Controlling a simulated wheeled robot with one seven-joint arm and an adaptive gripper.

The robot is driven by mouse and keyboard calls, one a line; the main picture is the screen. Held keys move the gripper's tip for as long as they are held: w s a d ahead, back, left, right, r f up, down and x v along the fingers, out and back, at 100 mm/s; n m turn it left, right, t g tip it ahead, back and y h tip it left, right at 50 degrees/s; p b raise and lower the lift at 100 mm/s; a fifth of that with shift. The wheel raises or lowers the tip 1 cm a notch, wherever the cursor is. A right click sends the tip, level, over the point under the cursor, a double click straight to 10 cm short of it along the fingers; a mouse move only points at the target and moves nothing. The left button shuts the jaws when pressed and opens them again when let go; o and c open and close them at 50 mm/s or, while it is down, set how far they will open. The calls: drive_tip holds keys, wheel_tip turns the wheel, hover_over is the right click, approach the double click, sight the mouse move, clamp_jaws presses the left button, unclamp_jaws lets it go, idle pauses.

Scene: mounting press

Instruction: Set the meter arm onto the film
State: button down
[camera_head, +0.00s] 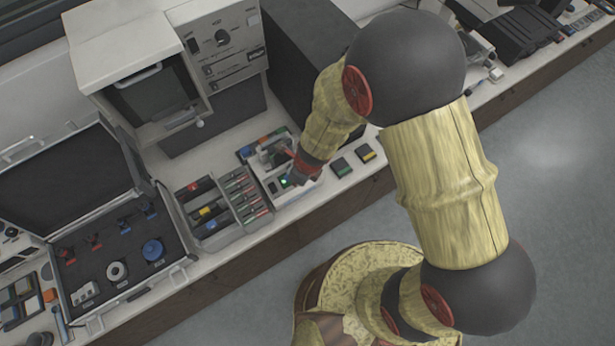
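A small white device with a lit green spot (284,183) stands at the bench's front edge, in the middle of the view; it looks like the meter. A grey raised part (272,152) at its back may be the meter arm, but it is too small to tell. My gripper (293,171) is at the device, over its right side. My wrist and the small scale hide the fingers, so I cannot see whether they touch the meter arm or hold anything. I cannot make out the film.
Left of the device is a grey rack (244,196) of red and green items. An open case (118,262) lies further left. A white press-like cabinet (170,75) stands behind. Two small dark blocks (342,167) lie right of the device.

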drive_tip(key=shift+w+a+m, duration=0.1)
drive_tip(key=shift+a+m, duration=0.25)
drive_tip(key=shift+m, duration=0.05)
drive_tip(key=shift+w+d, duration=0.3)
drive_tip(key=shift+w, duration=0.4)
drive_tip(key=shift+d, duration=0.1)
